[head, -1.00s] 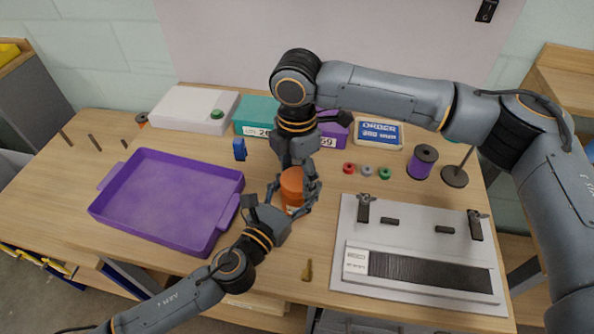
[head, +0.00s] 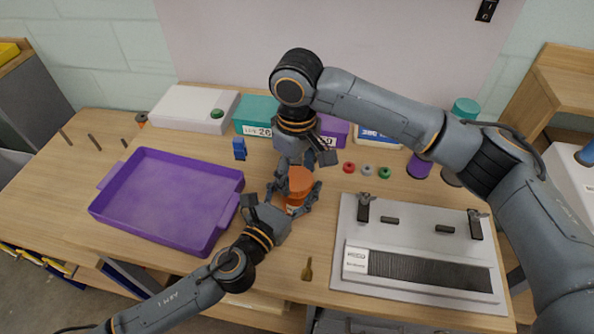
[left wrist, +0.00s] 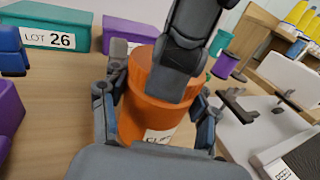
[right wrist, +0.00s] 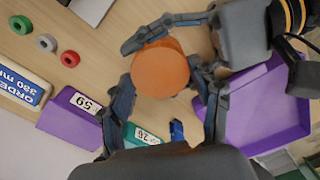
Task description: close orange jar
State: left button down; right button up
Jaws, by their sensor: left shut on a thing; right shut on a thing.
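The orange jar (head: 294,207) stands upright on the table, with its orange lid (head: 301,181) on top. My left gripper (head: 290,209) is shut around the jar's body from the front left. In the left wrist view the jar body (left wrist: 150,122) sits between both fingers, and part of a white label shows. My right gripper (head: 299,182) comes down from above and is shut on the lid. In the right wrist view the round lid top (right wrist: 160,68) lies between its fingers. I cannot tell whether the lid is fully seated.
A purple tray (head: 215,243) is at the left. A grey-white board with clamps (head: 420,296) is at the right. Teal (head: 256,112) and purple bins, a blue object (head: 239,148), and small rings (head: 367,170) lie behind. A small brass-coloured item (head: 307,269) lies in front.

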jog(key=o, duration=1.4)
jog(key=shift+c, duration=0.2)
jog(key=shift+r, duration=0.15)
notch_tip(320, 180, up, 12)
pick_arm(q)
jog(key=shift+c, duration=1.4)
grip_release()
